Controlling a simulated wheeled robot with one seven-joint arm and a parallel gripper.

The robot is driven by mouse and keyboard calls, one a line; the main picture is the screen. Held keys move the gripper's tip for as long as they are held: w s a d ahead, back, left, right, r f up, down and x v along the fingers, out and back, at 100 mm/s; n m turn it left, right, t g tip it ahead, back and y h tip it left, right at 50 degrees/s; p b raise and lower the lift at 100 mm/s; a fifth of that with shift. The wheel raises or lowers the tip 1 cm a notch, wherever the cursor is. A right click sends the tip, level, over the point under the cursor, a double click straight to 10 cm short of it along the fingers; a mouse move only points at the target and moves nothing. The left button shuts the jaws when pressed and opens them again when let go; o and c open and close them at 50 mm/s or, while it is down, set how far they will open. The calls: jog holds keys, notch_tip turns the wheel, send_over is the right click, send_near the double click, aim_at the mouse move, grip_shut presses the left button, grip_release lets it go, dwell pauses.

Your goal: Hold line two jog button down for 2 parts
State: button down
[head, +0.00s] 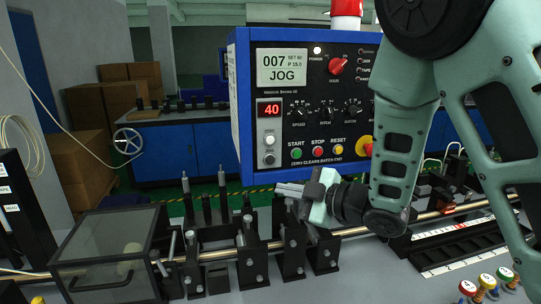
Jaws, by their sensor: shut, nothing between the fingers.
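Below the screen a red counter (269,109) reads 40, above a white button (269,138) and a grey button (270,158). A green START button (296,153), red STOP button (318,152) and yellow RESET button (338,151) sit along the panel's lower edge. No button label reading line two jog is legible. My gripper (280,189) is shut and empty, pointing left below the panel, apparently clear of its buttons.
My arm hides the panel's right part. Below my gripper runs a metal rod (350,231) through black stands (292,250). A clear-lidded box (105,250) is at lower left. Coloured knobs (487,281) stand at lower right. A red lamp (346,8) tops the control box.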

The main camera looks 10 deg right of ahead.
aim_at(270, 160)
jog(key=shift+s+d+r+n+y, duration=0.1)
jog(key=shift+s+r+n+y, duration=0.05)
jog(key=shift+r+n+y, duration=0.3)
jog(key=shift+s+d+r+n+y, duration=0.1)
jog(key=shift+s+r+n+y, duration=0.05)
jog(key=shift+r+n+y, duration=0.25)
jog(key=shift+w, duration=0.1)
jog(key=w, duration=0.8)
jog(key=shift+w+p, duration=0.3)
jog(key=shift+w, duration=0.05)
jog(key=shift+w, duration=0.15)
dwell(1.4)
jog(key=shift+w, duration=0.25)
jog(key=shift+w+b, duration=0.3)
jog(key=shift+w, duration=0.1)
dwell(3.7)
